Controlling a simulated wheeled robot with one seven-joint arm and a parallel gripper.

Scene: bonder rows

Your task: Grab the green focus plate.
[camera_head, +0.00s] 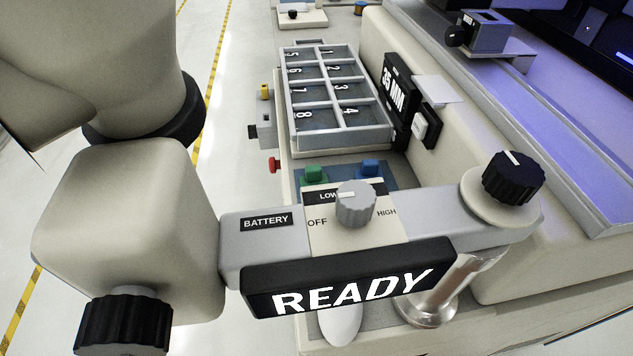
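A small green piece (314,175), likely the green focus plate, sits on a blue-grey mat or tray (398,178) beyond the bar marked BATTERY. Only its upper part shows; the bar and its LOW/HIGH panel hide what lies below it. A similar blue piece (370,168) stands to its right, apart from it. My gripper cannot be made out in this view.
The bar (238,243) with a grey knob (356,204) and a READY sign (352,286) crosses the foreground. A numbered compartment tray (345,132) lies behind the green piece. A black knob (513,177) stands right. Floor (225,130) is clear on the left.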

